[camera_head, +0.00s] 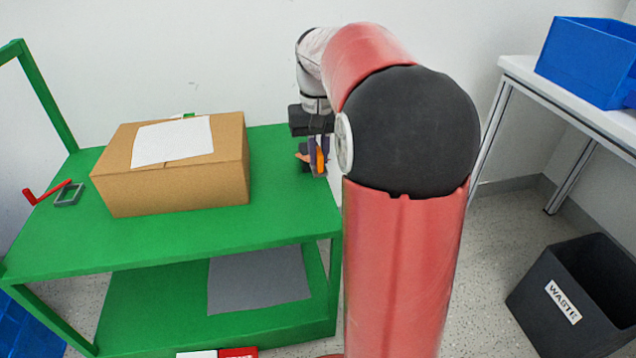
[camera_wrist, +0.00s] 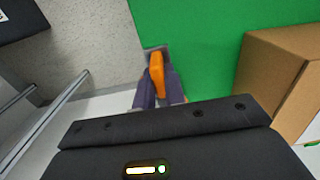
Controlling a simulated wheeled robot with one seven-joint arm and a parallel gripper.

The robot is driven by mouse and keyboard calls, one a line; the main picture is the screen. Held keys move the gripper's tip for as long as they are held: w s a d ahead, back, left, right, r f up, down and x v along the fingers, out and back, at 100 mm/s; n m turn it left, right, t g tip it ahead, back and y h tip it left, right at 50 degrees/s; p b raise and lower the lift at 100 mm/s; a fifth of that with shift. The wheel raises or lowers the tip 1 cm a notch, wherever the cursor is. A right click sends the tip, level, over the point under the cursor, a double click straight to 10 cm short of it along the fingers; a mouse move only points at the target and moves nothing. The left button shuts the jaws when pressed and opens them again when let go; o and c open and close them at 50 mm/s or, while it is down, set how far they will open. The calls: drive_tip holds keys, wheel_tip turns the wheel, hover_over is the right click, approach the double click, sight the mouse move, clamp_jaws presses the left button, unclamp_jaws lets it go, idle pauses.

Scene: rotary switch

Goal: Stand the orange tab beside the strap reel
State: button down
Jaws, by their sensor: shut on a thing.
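The orange tab (camera_wrist: 157,75) is a narrow upright piece between the two purple fingers of my gripper (camera_wrist: 159,92) in the wrist view. My gripper is shut on it. A small grey part (camera_wrist: 153,49) shows at the tab's far end, by the edge of the green top. In the head view the orange tab (camera_head: 320,161) shows at my gripper (camera_head: 314,160), near the right end of the green table, right of the cardboard box. My arm hides part of this area. I cannot make out a strap reel for certain in either view.
The cardboard box (camera_head: 178,175) with a white sheet stands on the green table (camera_head: 225,235). A red angled piece (camera_head: 45,193) and a grey square frame (camera_head: 69,195) lie left of it. A black waste bin (camera_head: 577,299) stands on the floor at right.

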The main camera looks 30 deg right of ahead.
wheel_tip(320, 180, down, 7)
drive_tip(key=shift+f+b, duration=0.2)
drive_tip(key=shift+b, duration=0.1)
drive_tip(key=shift+f, duration=0.1)
drive_tip(key=c, duration=1.5)
unclamp_jaws()
